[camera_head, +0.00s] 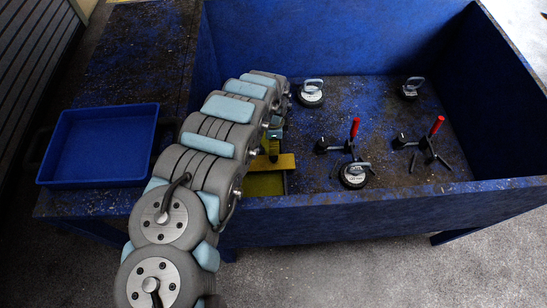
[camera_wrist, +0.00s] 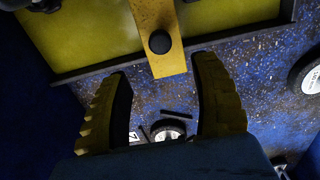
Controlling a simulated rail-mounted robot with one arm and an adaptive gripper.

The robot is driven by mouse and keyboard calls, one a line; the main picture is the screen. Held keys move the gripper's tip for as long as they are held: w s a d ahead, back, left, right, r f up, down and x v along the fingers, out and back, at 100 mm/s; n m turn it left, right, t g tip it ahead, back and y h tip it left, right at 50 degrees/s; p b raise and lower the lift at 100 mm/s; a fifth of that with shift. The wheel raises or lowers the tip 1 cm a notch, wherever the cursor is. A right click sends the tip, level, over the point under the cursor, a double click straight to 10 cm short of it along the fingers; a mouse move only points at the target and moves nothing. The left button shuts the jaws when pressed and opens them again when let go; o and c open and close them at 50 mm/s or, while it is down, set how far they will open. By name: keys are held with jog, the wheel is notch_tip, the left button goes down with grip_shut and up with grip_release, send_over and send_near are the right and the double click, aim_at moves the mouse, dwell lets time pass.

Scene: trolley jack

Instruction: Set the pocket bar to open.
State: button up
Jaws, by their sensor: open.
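The pocket bar is a flat yellow bar (camera_head: 284,161) at the left inside the blue-walled bench. In the wrist view the bar (camera_wrist: 154,16) crosses the dark rim of the yellow-green pocket (camera_wrist: 88,32). A round black knob (camera_wrist: 159,42) stands on the bar near its end. My gripper (camera_wrist: 164,68) is open and empty. Its two ribbed fingers lie to either side of the bar's end in the picture, with no contact visible. In the head view my arm hides most of the gripper and part of the bar.
Two red-handled clamps (camera_head: 355,128) (camera_head: 436,125) stand on the bench floor to the right. Several round suction-cup-like pieces (camera_head: 354,175) stand around them. A blue tray (camera_head: 98,145) lies at the left, outside the blue walls.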

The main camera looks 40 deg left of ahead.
jog(key=b, duration=0.4)
send_near(262, 160)
jog(key=shift+w+d+f, duration=0.4)
jog(key=shift+d+f, duration=0.25)
jog(key=shift+f, duration=0.25)
jog(key=shift+w+d+f, duration=0.45)
jog(key=shift+d+f, duration=0.2)
jog(key=shift+f, duration=0.3)
jog(key=shift+w+d+f, duration=0.4)
jog(key=shift+d+f, duration=0.25)
jog(key=shift+f, duration=0.25)
jog(key=shift+c, duration=0.3)
grip_shut()
